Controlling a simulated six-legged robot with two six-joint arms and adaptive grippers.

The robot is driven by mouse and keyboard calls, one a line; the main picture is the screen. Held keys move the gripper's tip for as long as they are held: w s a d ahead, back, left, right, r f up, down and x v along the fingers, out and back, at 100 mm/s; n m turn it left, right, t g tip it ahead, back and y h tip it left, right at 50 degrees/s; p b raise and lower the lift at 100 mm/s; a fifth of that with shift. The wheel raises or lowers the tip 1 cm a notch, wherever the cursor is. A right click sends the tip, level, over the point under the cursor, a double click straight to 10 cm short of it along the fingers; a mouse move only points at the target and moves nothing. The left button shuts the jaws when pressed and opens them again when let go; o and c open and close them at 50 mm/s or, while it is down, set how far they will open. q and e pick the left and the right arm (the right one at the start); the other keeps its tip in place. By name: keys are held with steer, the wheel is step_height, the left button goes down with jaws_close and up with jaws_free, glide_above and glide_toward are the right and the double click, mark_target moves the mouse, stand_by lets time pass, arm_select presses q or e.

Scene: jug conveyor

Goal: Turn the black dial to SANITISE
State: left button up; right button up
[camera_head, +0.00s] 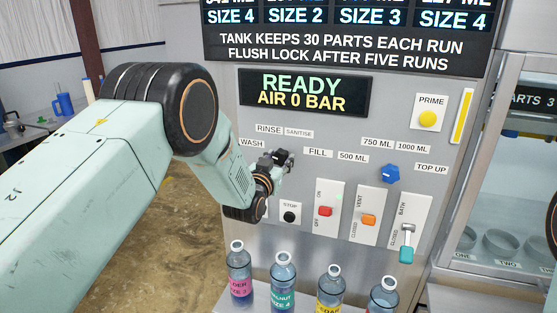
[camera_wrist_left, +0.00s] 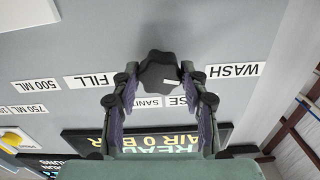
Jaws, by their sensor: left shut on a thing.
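The black dial (camera_wrist_left: 160,70) shows in the left wrist view, which sees the panel upside down. My left gripper (camera_head: 282,159) is at the panel, with its two fingers on either side of the dial and shut on it. A small white mark on the dial points towards the partly covered RINSE label (camera_wrist_left: 178,101). The SANITISE label (camera_head: 299,132) is next to RINSE, with WASH (camera_wrist_left: 235,70) and FILL (camera_head: 318,153) further out. In the head view the gripper hides the dial. My right gripper is not in view.
The display (camera_head: 304,94) reads READY, AIR 0 BAR. Beside the gripper are a black STOP button (camera_head: 289,217), a red switch (camera_head: 325,211), an orange switch (camera_head: 369,220) and a blue knob (camera_head: 390,174). Several bottles (camera_head: 283,280) stand below the panel.

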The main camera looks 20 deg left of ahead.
arm_select(q)
steer(key=c, duration=0.3)
steer(key=shift+m, duration=0.3)
steer(key=m+b, duration=0.2)
steer(key=m, duration=0.1)
steer(key=shift+m, duration=0.3)
steer(key=m+b, duration=0.2)
steer(key=m, duration=0.3)
steer(key=shift+d, duration=0.1)
steer(key=m+b, duration=0.2)
steer(key=m, duration=0.3)
steer(key=shift+m, duration=0.4)
steer(key=shift+m+b, duration=0.8)
steer(key=shift+m, duration=1.5)
